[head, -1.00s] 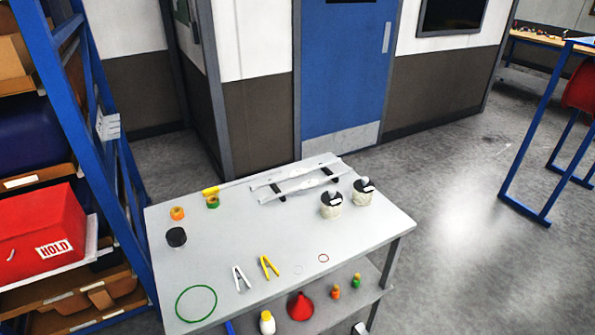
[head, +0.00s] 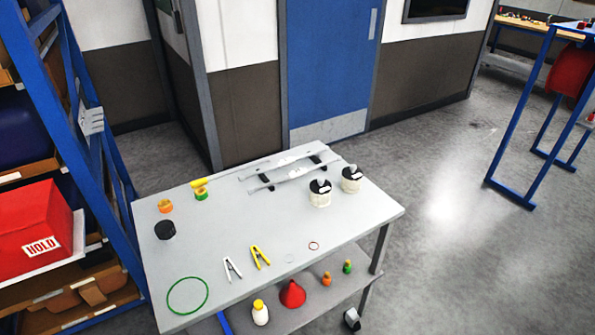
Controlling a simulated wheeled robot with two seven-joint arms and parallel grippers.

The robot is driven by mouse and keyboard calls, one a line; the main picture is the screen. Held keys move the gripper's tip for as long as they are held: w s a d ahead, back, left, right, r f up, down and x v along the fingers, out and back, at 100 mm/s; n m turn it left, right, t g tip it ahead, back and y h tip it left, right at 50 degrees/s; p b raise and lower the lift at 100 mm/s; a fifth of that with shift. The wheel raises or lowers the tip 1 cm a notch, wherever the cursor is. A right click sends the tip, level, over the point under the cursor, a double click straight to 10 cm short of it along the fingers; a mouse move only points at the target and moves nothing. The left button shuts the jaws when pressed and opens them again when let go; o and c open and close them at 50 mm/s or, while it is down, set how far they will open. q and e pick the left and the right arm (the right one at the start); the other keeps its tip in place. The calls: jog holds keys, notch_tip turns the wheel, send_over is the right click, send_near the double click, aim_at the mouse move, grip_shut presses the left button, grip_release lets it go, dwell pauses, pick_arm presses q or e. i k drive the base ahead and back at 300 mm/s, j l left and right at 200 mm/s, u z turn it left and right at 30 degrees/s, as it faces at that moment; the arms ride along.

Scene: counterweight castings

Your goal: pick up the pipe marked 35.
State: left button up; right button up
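Two grey pipes lie side by side on dark supports at the far side of the grey table (head: 225,225). The farther pipe (head: 262,170) and the nearer pipe (head: 275,182) each carry a pale label near the middle. The markings are too small to read, so I cannot tell which is 35. Neither of my grippers is in view.
A black cylinder (head: 165,230), tape rolls, clamps (head: 260,257) and a green ring (head: 188,295) lie on the table. A blue shelf rack (head: 75,130) stands left. Open floor lies right.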

aim_at(299, 172)
jog(key=i+l+z, duration=0.25)
jog(key=l+z, duration=0.15)
jog(key=i+l+z, duration=0.4)
jog(key=l, duration=0.15)
jog(key=i+l+z, duration=0.4)
jog(key=i+l, duration=0.2)
jog(key=i, duration=0.3)
jog(key=i+l+z, duration=0.15)
jog(key=i, duration=0.35)
jog(key=i+u, duration=0.2)
jog(key=u, duration=0.25)
jog(key=i+u, duration=0.2)
jog(key=u, duration=0.2)
jog(key=i+l+u, duration=0.1)
jog(key=u, duration=0.35)
jog(key=i+l+u, duration=0.15)
jog(key=u, duration=0.3)
jog(key=i, duration=0.05)
